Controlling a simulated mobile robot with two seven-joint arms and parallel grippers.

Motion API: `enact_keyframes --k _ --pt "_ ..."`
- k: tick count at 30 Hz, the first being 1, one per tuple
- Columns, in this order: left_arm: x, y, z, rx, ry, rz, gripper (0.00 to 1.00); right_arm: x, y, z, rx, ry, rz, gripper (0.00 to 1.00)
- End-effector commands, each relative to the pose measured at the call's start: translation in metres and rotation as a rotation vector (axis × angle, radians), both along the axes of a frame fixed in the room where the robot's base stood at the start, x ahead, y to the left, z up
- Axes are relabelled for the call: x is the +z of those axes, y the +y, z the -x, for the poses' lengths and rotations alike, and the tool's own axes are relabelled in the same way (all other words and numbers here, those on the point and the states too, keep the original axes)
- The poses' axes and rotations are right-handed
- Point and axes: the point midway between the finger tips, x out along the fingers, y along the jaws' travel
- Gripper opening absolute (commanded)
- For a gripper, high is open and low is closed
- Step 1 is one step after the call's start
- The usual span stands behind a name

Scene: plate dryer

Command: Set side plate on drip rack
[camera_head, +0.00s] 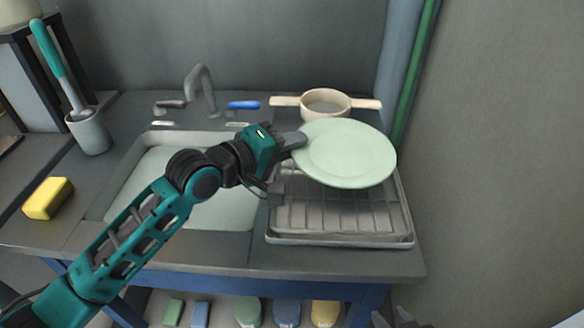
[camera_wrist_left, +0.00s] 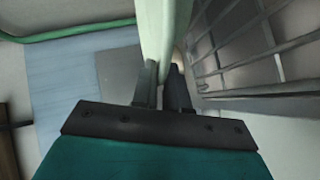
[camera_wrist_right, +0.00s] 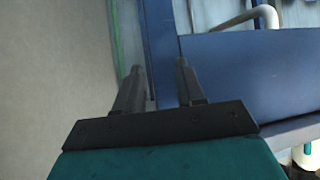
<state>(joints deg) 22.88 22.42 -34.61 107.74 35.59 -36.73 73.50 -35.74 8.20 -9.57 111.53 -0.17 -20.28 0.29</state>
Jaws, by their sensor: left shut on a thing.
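A pale green side plate (camera_head: 345,153) is held above the back part of the drip rack, tilted toward the head camera. My left gripper (camera_head: 296,139) is shut on the plate's left edge. In the left wrist view the plate (camera_wrist_left: 162,35) shows edge-on between the fingers (camera_wrist_left: 163,88). The grey wire drip rack (camera_head: 340,240) stands on the counter right of the sink, its back part hidden by the plate. Its wires also show in the left wrist view (camera_wrist_left: 270,92). My right gripper (camera_wrist_right: 157,85) is open and empty, low in front of the counter.
A beige two-handled pot (camera_head: 326,104) stands behind the plate. The sink (camera_head: 150,165) with its tap (camera_head: 203,88) is left of the rack. A yellow sponge (camera_head: 48,198) and a utensil holder (camera_head: 89,132) are at far left. A wall and green pipe (camera_head: 417,70) bound the right side.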

Motion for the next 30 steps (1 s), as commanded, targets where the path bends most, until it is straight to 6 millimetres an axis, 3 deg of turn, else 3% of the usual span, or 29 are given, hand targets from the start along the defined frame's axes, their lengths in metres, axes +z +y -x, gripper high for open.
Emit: enact_keyframes --k 11,19,20,22,30 --pt "-0.044 0.0 0.0 0.0 -0.002 0.003 0.0 0.0 0.008 -0.003 0.009 -0.012 -0.016 0.39" --pt "-0.047 0.0 0.0 0.0 -0.002 0.004 0.0 0.001 0.008 -0.005 0.01 -0.01 -0.017 0.39" --pt "-0.05 0.0 0.0 0.0 0.001 -0.001 0.15 0.001 0.008 -0.005 0.01 -0.01 -0.017 0.39" --pt "-0.049 0.0 0.0 0.0 0.001 -0.001 0.22 0.001 0.008 -0.005 0.01 -0.011 -0.015 0.39" --pt "-0.048 0.001 0.001 0.0 0.0 0.0 0.24 0.001 0.007 -0.006 0.009 -0.014 -0.016 0.39"
